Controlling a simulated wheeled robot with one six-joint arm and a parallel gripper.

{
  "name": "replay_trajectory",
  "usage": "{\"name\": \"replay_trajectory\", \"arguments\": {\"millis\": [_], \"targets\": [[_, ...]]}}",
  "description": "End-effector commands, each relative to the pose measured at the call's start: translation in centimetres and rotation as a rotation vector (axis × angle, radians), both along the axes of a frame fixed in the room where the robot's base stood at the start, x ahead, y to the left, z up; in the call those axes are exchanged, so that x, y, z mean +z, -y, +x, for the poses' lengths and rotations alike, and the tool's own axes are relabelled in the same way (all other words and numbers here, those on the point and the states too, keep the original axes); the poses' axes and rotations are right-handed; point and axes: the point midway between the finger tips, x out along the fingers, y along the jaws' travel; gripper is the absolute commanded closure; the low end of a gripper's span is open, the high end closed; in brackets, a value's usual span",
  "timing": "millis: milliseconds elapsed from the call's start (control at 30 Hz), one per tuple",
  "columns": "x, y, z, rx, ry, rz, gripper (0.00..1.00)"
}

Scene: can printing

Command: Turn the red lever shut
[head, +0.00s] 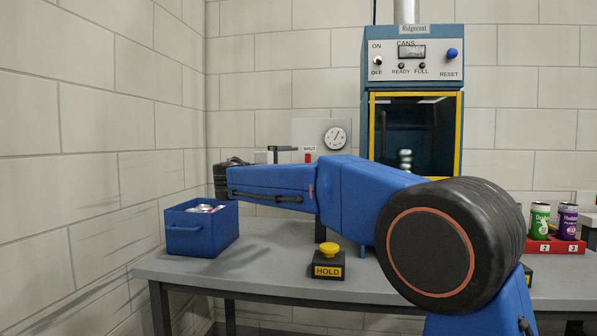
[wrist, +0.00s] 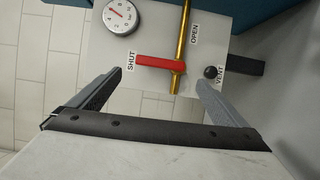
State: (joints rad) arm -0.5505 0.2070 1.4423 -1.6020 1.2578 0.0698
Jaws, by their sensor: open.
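The red lever (wrist: 158,63) shows in the wrist view on a pale panel, crosswise to a brass pipe (wrist: 184,25). Its free end points at the SHUT label (wrist: 131,61); its other end is at the pipe. The OPEN label (wrist: 194,34) is beside the pipe. My gripper (wrist: 158,77) is open, with one finger near the lever's SHUT end and the other past the pipe near the black vent knob (wrist: 210,72). Nothing is held. I cannot tell whether a finger touches the lever. In the head view, a little of the red lever (head: 308,157) shows under the SHUT label, beyond my arm.
A gauge (wrist: 119,16) is on the panel. The blue can machine (head: 412,55) stands right of it. On the table (head: 270,278) are a blue bin (head: 202,242), a yellow HOLD button (head: 329,250) and a red tray (head: 560,247) with cans. The front table area is partly clear.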

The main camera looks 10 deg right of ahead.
Motion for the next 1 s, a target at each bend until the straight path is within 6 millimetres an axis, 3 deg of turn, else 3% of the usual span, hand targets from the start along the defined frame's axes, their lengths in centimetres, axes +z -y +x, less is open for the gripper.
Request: {"name": "replay_trajectory", "arguments": {"millis": [200, 500, 1000], "targets": [[0.0, -3.1, -3.4, 0.004, -0.001, -0.001, 0.03], [-0.1, -6.1, -7.1, 0.001, -0.001, -0.001, 0.03], [-0.1, -7.0, -8.2, -0.001, -0.001, -0.001, 0.03]]}}
